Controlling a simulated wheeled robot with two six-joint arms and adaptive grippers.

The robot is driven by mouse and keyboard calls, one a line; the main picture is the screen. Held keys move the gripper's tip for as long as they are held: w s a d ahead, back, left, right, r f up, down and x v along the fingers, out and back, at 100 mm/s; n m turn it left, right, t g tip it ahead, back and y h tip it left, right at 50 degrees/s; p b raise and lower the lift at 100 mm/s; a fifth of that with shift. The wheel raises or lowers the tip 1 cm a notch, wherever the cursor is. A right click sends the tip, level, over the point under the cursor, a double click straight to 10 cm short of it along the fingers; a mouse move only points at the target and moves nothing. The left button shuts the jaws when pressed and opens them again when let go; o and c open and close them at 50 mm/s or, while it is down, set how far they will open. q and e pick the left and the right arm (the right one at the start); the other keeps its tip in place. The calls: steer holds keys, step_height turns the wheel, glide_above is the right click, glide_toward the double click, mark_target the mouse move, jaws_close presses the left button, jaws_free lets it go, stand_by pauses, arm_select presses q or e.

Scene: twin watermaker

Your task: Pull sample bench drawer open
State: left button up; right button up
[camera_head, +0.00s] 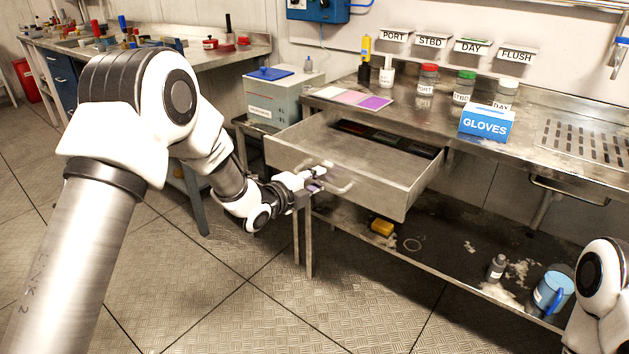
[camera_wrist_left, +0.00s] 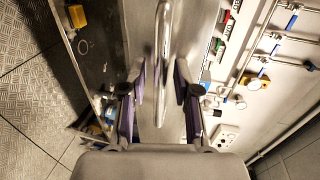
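The sample bench drawer (camera_head: 365,183) is a metal drawer pulled well out of the bench, with its inside showing. Its bar handle (camera_head: 343,188) is on the front panel. My left gripper (camera_head: 318,177) is at the left part of this handle. In the left wrist view the handle (camera_wrist_left: 163,45) runs between the two purple-padded fingers (camera_wrist_left: 160,80). The fingers are spread, with visible gaps on both sides of the bar. My right gripper is out of view; only part of my right arm shows at the lower right.
The metal bench top (camera_head: 420,115) carries a blue GLOVES box (camera_head: 486,124) and several jars. The lower shelf (camera_head: 440,260) holds a yellow sponge (camera_head: 382,228), a small bottle (camera_head: 496,267) and a blue container (camera_head: 552,291). Floor in front of the drawer is clear.

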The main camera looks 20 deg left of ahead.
arm_select(q)
steer(key=v, duration=1.2)
steer(key=shift+f, duration=0.15)
